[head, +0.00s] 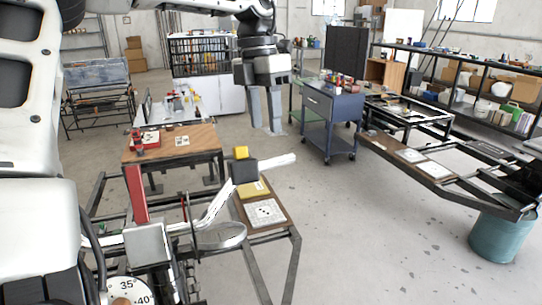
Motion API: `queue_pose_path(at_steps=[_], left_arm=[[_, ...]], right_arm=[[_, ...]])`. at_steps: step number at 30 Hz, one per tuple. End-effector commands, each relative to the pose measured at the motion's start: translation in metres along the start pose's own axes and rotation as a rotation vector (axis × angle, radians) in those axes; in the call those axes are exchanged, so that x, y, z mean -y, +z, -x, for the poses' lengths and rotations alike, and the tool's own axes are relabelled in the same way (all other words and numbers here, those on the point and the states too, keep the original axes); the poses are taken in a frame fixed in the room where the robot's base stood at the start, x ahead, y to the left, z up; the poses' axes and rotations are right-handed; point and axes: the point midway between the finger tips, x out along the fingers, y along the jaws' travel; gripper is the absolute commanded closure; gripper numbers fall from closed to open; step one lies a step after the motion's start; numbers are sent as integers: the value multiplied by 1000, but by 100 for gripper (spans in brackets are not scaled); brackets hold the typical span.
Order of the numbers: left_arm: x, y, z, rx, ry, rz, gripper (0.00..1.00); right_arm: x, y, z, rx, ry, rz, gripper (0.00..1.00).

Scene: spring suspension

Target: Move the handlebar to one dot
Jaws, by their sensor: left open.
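A white bar (277,162), which looks like the handlebar, sticks out to the right from a dark block (243,171) on the near frame. A white card with several dark dots (265,213) lies on the brown board just below it. Another white card (182,141) with dark marks lies on the wooden table, and a pale card (410,156) lies on the right-hand bench; its marks are too small to read. My left gripper (265,128) hangs fingers down above the bar, apart from it, open and empty. My right gripper is not in view.
A round dial (130,290) is at the bottom left. A metal frame (293,262) carries the board. A blue cart (332,112) stands behind. The floor between frame and right bench is clear.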

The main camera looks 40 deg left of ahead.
Motion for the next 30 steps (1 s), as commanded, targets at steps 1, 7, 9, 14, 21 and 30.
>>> queue_pose_path(at_steps=[1, 7, 9, 14, 21, 30], left_arm=[[0, -1, -12, -4, -2, -2, 59], [0, -1, -51, -3, -2, 0, 59], [0, -1, -62, -3, -2, -1, 59], [0, 0, -77, -2, 0, 0, 59], [0, 0, -82, 1, 0, 1, 59], [0, 0, -82, 1, 0, 0, 100]], right_arm=[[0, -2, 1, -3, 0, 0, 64], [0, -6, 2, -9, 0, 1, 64], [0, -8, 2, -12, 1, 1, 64], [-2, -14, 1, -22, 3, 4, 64], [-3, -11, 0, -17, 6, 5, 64], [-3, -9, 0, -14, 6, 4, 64]])
